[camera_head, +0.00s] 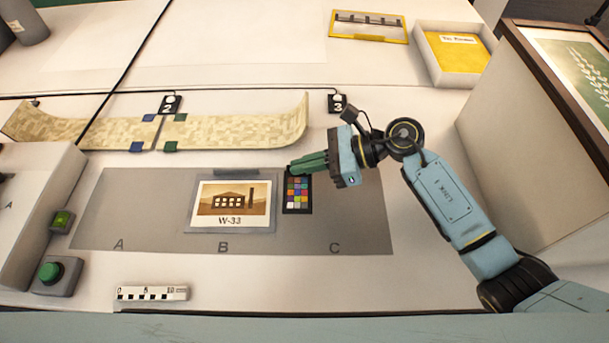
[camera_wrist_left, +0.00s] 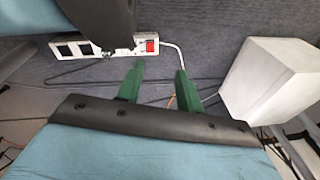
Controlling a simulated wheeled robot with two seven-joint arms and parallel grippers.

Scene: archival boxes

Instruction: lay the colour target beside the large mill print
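The mill print (camera_head: 233,200), marked W-33, lies on the grey mat above the letter B. The colour target (camera_head: 298,196), a dark card with coloured patches, lies upright just right of the print, a narrow gap from its mount. My right gripper (camera_head: 296,166) reaches in from the right with its green fingers over the target's top edge. The fingers look close together, but whether they grip the card is unclear. My left gripper (camera_wrist_left: 160,70) shows only in the left wrist view, open and empty, over the floor.
A curved patterned strip (camera_head: 240,125) lies behind. A tall box with a framed picture (camera_head: 570,70) stands right.

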